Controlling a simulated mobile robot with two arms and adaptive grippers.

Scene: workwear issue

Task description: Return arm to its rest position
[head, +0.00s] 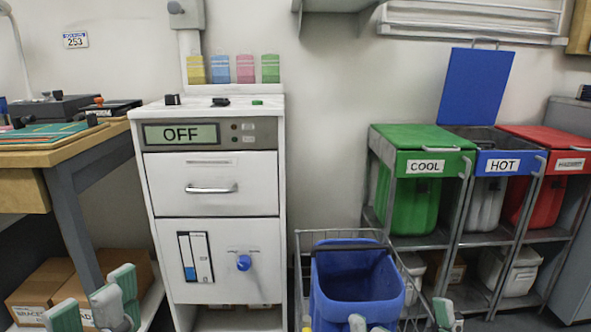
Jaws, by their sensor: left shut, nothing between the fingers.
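My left gripper (95,300) shows at the lower left, with grey-green finger pads. It is shut and empty, in front of the bench and the cardboard boxes. It holds none of the objects around it. At the bottom edge, grey tips of my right gripper (400,318) show in front of the blue bin. Most of it is cut off by the frame, so its opening cannot be told.
A white cabinet (217,185) with an OFF display stands in the middle. A wooden bench (75,145) is at left, with boxes (45,285) below. An open blue bin (357,285) sits in a wire cart (420,305). Green (420,150), blue (497,155) and red (550,140) bins stand at right.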

